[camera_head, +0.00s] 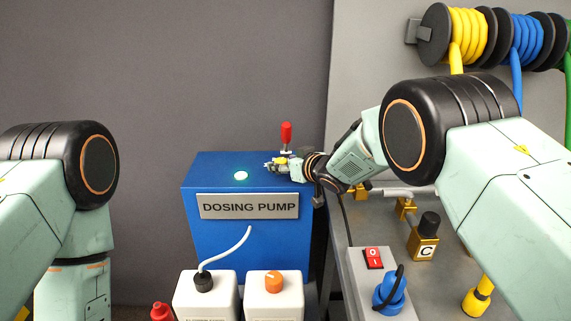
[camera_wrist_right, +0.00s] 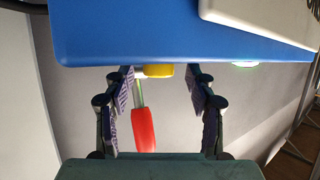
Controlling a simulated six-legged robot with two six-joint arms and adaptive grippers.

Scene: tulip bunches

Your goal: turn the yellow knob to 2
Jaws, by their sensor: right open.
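The yellow knob (camera_head: 281,160) is on top of the blue dosing pump box (camera_head: 213,235), mostly hidden by my right gripper (camera_head: 273,167) in the head view. In the right wrist view, the yellow knob (camera_wrist_right: 158,70) lies between the fingertips of my right gripper (camera_wrist_right: 159,77), with a gap on each side. That gripper is open. A red-handled part (camera_head: 286,133) stands up beside the knob; its red grip (camera_wrist_right: 143,130) also shows between the fingers in the wrist view. No number scale is readable. My left gripper is out of view.
A green light (camera_head: 241,175) glows on the box top. Two white containers (camera_head: 205,297) stand in front of the box. A grey bench (camera_head: 350,265) with a red switch (camera_head: 373,258) and brass fittings is at right. Hose reels (camera_head: 468,38) hang above.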

